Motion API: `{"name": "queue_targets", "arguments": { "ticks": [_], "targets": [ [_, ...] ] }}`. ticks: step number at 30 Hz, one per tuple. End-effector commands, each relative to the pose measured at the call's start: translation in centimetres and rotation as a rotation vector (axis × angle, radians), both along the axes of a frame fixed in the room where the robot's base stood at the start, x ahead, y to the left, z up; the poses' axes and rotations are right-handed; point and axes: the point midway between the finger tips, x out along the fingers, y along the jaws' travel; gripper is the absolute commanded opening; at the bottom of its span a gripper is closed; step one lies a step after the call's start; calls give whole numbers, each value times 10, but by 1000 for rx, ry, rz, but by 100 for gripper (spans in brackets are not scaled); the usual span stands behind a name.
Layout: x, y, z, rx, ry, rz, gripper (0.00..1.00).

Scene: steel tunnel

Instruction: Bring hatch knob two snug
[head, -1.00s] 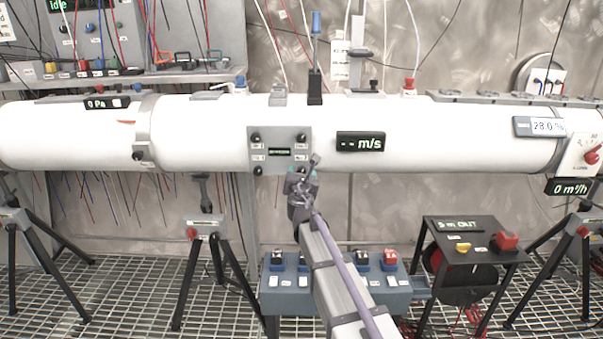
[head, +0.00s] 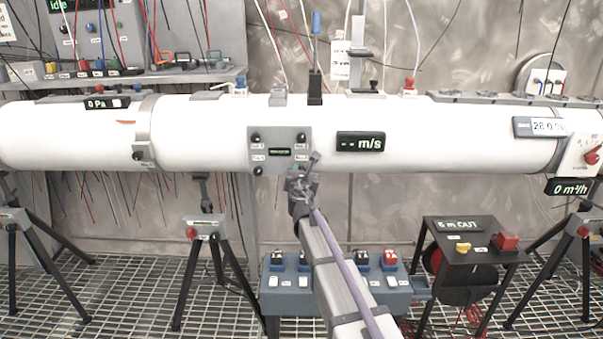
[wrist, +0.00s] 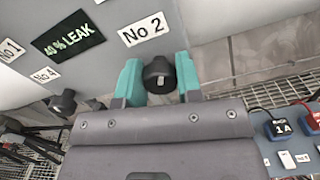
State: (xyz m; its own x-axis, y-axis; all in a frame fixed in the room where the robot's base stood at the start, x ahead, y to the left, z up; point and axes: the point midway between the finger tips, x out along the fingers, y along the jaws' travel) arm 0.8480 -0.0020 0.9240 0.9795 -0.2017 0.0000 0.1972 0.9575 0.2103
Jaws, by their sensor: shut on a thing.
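The hatch (head: 280,160) is a grey plate on the white duct, with black knobs near its corners. In the wrist view, a black knob (wrist: 159,76) with a pale slot mark sits beside the "No 2" label (wrist: 145,29). My gripper (wrist: 158,82) has its teal fingers on either side of this knob and is shut on it. In the head view my gripper (head: 300,178) is at the hatch's lower right corner and hides that knob. The hatch display (wrist: 68,33) reads "40 % LEAK" in the wrist view.
Other hatch knobs (head: 255,138) (wrist: 62,103) stand close by. A blue-grey switch box (head: 285,293) stands below the duct (head: 430,130), behind my arm. A black table with a reel (head: 470,250) stands to the right.

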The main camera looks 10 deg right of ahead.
Motion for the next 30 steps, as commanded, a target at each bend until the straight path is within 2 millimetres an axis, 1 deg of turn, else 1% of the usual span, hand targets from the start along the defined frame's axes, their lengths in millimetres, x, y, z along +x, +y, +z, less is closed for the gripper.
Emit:
{"name": "queue_targets", "arguments": {
  "ticks": [5,11,17,30],
  "targets": [
    [0,0,0,26,-5,0,9],
    [0,0,0,113,-23,0,9],
    [0,0,0,261,-54,0,9],
    [0,0,0,668,-138,0,9]
  ]
}}
